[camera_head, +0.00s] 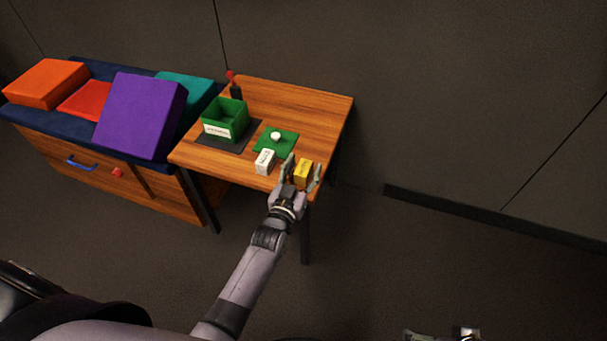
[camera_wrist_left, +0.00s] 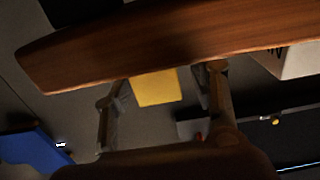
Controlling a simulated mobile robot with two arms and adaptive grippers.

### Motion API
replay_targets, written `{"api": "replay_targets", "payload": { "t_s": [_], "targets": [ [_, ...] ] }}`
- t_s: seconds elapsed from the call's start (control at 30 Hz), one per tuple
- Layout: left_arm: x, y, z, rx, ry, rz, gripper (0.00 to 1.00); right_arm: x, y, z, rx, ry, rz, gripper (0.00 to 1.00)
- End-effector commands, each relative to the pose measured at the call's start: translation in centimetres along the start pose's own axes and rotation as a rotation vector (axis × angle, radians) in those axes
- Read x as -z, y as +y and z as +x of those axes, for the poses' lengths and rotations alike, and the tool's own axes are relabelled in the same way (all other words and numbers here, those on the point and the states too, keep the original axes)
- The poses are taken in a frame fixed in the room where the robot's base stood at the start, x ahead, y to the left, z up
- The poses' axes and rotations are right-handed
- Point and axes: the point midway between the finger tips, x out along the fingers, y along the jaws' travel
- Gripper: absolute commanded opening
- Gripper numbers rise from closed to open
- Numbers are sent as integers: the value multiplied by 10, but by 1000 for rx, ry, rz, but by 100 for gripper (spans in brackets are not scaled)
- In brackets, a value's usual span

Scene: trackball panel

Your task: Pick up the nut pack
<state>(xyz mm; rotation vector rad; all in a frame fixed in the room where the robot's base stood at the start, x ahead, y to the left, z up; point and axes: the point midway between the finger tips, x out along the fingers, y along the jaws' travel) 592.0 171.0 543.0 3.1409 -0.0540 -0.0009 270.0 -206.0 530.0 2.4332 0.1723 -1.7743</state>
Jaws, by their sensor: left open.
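A yellow box (camera_head: 303,172) with small dark marks stands near the front right edge of the wooden table. A white box (camera_head: 265,161) with dark print stands to its left. I cannot read either label well enough to tell which is the nut pack. My left gripper (camera_head: 304,167) is open, with one finger on each side of the yellow box; contact is not clear. In the left wrist view, the yellow box (camera_wrist_left: 156,88) shows between the two fingers, partly hidden by the table edge. The white box (camera_wrist_left: 296,62) is at the right there.
The table (camera_head: 310,105) also holds a green bin (camera_head: 226,119) on a dark mat and a white ball on a green panel (camera_head: 275,142). A red-topped object (camera_head: 235,88) stands behind. A cushioned wooden bench adjoins on the left. The table's back right is clear.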

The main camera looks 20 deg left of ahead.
Motion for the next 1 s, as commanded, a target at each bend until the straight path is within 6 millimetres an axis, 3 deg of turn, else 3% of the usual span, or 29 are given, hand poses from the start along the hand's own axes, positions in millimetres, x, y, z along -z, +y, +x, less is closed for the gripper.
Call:
{"api": "replay_targets", "payload": {
  "t_s": [0.27,1.0],
  "targets": [
    [0,0,4,0,0,0,52,0,0,1,0,0,0,100],
    [0,0,4,0,0,0,4,0,0,1,0,0,0,100]
  ]
}}
